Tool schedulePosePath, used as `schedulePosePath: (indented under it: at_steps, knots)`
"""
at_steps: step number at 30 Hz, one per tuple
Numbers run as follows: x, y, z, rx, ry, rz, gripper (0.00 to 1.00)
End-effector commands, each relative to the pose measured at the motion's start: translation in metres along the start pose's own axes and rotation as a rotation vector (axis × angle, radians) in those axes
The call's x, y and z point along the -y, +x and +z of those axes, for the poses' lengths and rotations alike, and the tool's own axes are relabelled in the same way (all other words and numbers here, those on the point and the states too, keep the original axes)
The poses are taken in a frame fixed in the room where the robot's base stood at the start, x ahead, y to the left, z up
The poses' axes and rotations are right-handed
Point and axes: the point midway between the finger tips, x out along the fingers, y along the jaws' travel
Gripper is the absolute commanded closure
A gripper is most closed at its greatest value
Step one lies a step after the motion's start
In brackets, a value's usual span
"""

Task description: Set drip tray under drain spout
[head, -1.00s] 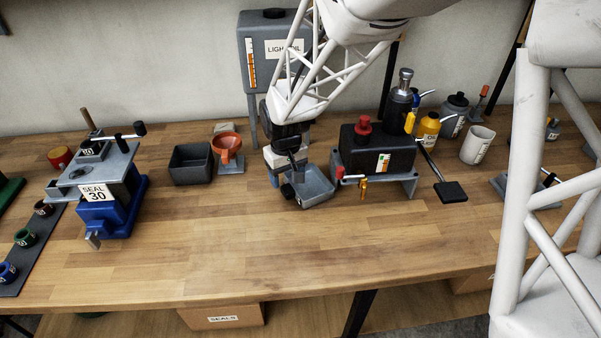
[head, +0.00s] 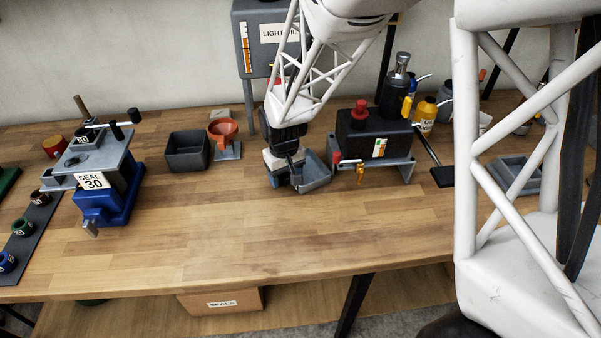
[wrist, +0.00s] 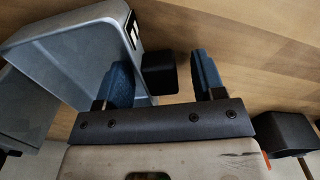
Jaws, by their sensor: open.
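The drip tray (head: 315,173), a grey open box, sits on the bench in the head view, just left of the brass drain spout (head: 360,173) and not under it. The spout is on the front of a black tank (head: 365,134) on a grey stand. My gripper (head: 284,180) is low at the tray's left side. In the wrist view, the tray (wrist: 60,85) fills the left. My open gripper (wrist: 164,82) has blue fingertips, with a black block (wrist: 158,72) between them, nearer the left one. The block looks like the tray's handle; I cannot tell whether a finger touches it.
A dark bin (head: 187,154) and an orange funnel (head: 222,130) on a stand are left of my gripper. A blue press (head: 110,200) stands farther left. The bench front is clear.

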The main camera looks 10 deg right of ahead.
Motion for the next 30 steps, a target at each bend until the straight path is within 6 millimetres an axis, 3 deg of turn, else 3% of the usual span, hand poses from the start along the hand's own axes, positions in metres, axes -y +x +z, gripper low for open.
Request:
schedulePosePath:
  at_steps: [15,27,30]
  knots:
    - [0.0000,0.0000,-0.0001,-0.001,0.000,0.000,0.37]
    - [0.0000,0.0000,-0.0001,-0.001,0.000,0.000,0.97]
    - [0.0000,-0.0003,-0.0003,-0.001,0.000,0.000,1.00]
